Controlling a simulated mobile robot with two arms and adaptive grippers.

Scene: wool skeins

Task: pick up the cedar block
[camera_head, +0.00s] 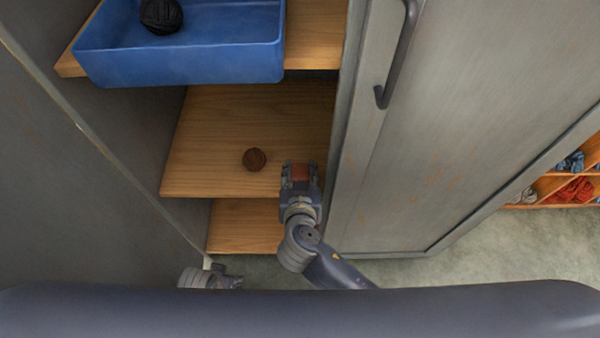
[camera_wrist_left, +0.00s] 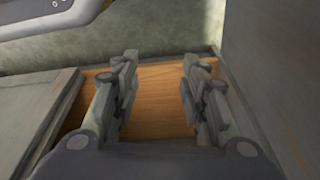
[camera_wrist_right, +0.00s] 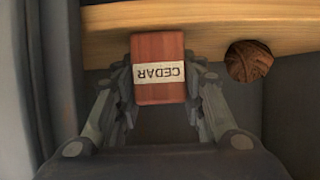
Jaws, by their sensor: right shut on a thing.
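The cedar block (camera_wrist_right: 158,90) is a reddish-brown block with a pale label reading "CEDAR", upside down in the right wrist view. My right gripper (camera_wrist_right: 160,76) is shut on it, one finger on each side. In the head view the block (camera_head: 300,173) shows in my right gripper (camera_head: 300,178) at the front edge of the middle shelf (camera_head: 215,135), near the right side. I cannot tell whether the block touches the shelf. My left gripper (camera_head: 210,279) is low in front of the cabinet, partly hidden by my own body; the left wrist view shows its fingers (camera_wrist_left: 157,85) apart and empty.
A brown wool ball (camera_head: 255,159) lies on the middle shelf, left of the block. A blue bin (camera_head: 185,60) with a black ball (camera_head: 161,15) stands on the shelf above. A grey door (camera_head: 460,120) with a handle is close on the right. A lower shelf (camera_head: 245,225) looks bare.

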